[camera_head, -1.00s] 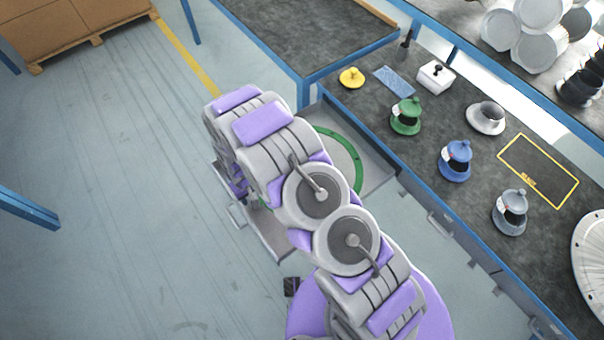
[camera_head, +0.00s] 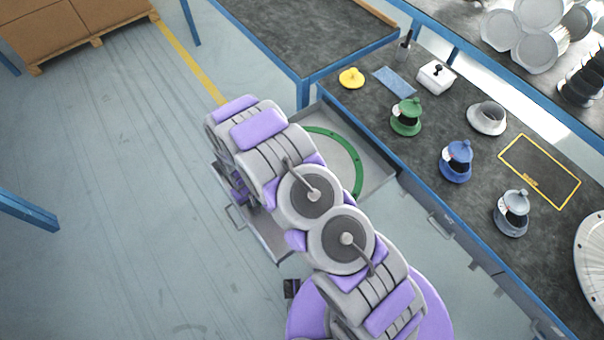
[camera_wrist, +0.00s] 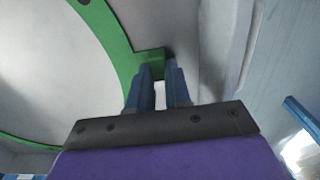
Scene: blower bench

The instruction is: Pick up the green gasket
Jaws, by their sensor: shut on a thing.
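The green gasket (camera_head: 352,163) is a flat ring with small holes, lying in or just over an open grey drawer under the bench. My arm hides its left part in the head view. In the wrist view the gasket (camera_wrist: 116,42) curves across the left, and a square tab on it reaches between the fingers. My gripper (camera_wrist: 160,75) is shut on this tab with its two blue fingers. The gripper itself is hidden behind my arm in the head view.
The grey drawer (camera_head: 385,172) has raised walls close around the gasket. On the bench above stand a green flanged part (camera_head: 406,117), a blue one (camera_head: 456,161), a grey one (camera_head: 511,213), a yellow knob (camera_head: 351,77) and a white box (camera_head: 436,76). Open floor lies left.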

